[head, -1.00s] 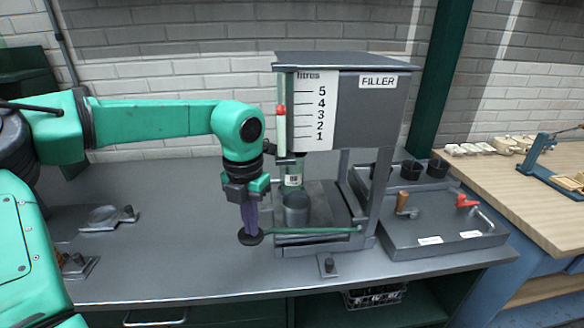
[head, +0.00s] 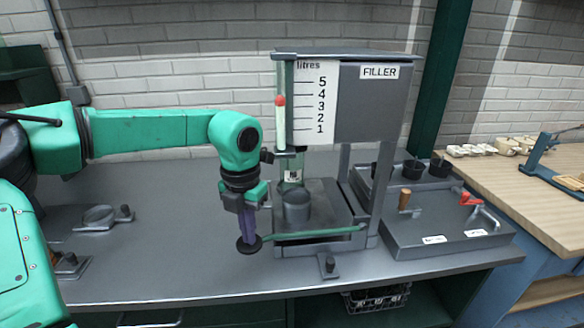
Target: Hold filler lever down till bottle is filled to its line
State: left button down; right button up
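The filler (head: 375,105) stands on the bench, with a litre scale (head: 316,103) and a red marker (head: 281,101) in its sight tube between 3 and 4. The green filler lever (head: 318,234) runs left from the filler's front and slopes slightly down to a black round pad (head: 249,244). My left gripper (head: 249,234) points down with its purple fingers together, tips on that pad. My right gripper is out of view.
A grey tray unit (head: 440,232) with a brown handle (head: 404,199), a red handle (head: 471,199) and black cups (head: 412,169) stands right of the filler. A small peg block (head: 328,265) sits in front.

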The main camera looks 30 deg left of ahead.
aim_at(249, 248)
pick_arm(q)
jog(key=shift+f+b, duration=0.65)
jog(key=shift+f, duration=0.15)
jog(key=shift+s, duration=0.1)
jog(key=shift+f+b, duration=0.7)
jog(key=shift+f, duration=0.1)
jog(key=shift+f+b, duration=0.65)
jog(key=shift+s, duration=0.1)
dwell(5.5)
